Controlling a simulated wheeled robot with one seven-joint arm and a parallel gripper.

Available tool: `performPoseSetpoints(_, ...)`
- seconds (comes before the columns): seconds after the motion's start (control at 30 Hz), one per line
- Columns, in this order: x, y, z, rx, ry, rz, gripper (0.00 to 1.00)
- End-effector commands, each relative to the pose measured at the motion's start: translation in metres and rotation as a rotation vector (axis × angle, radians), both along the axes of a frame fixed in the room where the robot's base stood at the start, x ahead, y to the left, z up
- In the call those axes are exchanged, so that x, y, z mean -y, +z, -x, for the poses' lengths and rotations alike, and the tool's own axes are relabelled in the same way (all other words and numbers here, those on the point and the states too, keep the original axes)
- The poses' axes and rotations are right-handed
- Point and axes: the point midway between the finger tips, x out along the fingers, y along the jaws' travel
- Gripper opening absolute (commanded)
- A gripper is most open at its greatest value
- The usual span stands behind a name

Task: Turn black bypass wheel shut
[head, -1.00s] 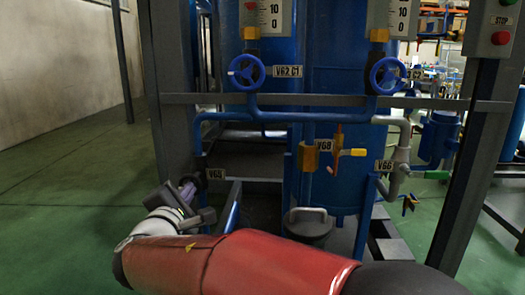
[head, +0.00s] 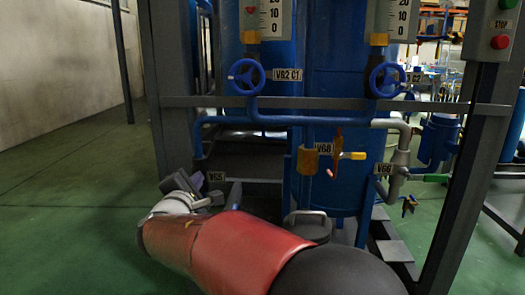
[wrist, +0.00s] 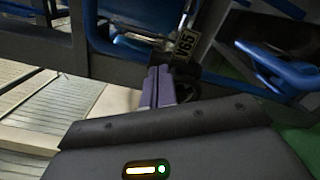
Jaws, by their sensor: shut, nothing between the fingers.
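The black bypass wheel (wrist: 187,91) shows in the wrist view as a dark, partly hidden round shape below a white tag (wrist: 187,42) that appears to read V65. My gripper (wrist: 158,86) has its purple fingers shut together with nothing between them, just left of the wheel in that picture. I cannot tell whether the fingers touch the wheel. The wheel cannot be made out there.
Blue handwheels (head: 246,77) and (head: 386,80) sit higher on the blue pipes. A grey crossbar (head: 330,103) runs across the frame. Green floor (head: 70,225) is open at left.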

Motion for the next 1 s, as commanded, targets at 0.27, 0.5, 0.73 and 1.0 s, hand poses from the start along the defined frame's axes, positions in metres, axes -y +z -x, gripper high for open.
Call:
performPoseSetpoints(0.27,-0.0003,-0.0003,0.0002,0.0,0.0,0.0,0.0)
performPoseSetpoints(0.5,-0.0017,-0.0026,0.0002,0.0,0.0,0.0,0.0)
performPoseSetpoints(0.73,-0.0032,-0.004,0.0001,-0.001,0.002,0.0,0.0)
performPoseSetpoints(1.0,-0.0024,-0.0068,0.0003,-0.002,0.002,0.001,0.0)
